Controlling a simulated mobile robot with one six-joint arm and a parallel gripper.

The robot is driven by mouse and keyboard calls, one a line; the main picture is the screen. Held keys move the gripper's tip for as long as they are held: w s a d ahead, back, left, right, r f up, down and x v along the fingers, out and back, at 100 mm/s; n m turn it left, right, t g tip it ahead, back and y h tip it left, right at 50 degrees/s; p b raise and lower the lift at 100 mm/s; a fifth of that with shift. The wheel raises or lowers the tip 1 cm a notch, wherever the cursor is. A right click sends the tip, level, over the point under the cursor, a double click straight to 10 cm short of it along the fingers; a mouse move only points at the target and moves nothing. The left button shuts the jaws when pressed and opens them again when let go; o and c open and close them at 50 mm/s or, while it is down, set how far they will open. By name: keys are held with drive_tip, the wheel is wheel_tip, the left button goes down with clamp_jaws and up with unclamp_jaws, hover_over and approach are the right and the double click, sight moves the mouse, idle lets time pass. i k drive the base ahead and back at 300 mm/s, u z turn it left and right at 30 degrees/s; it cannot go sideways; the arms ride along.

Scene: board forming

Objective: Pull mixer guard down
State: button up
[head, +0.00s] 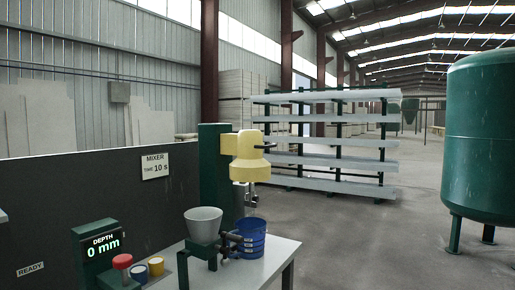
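The mixer stands at the middle of the head view, with a dark green column (212,165) and a yellow head (249,157) jutting out to the right. A small dark bar (269,146) sticks out at the right of the head. I cannot clearly tell which part is the guard. My gripper is not in view.
A grey cone-shaped cup (203,222) sits in a green stand left of the bucket, with dark fittings between them. A depth display (103,246) reads 0 mm; red, blue and yellow buttons sit beside it. Open floor (370,240) lies right, before a rack (330,145) and green tank (485,135).

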sight(249, 166)
drive_tip(key=z, duration=0.05)
drive_tip(key=i, duration=0.9)
drive_tip(key=u, duration=0.05)
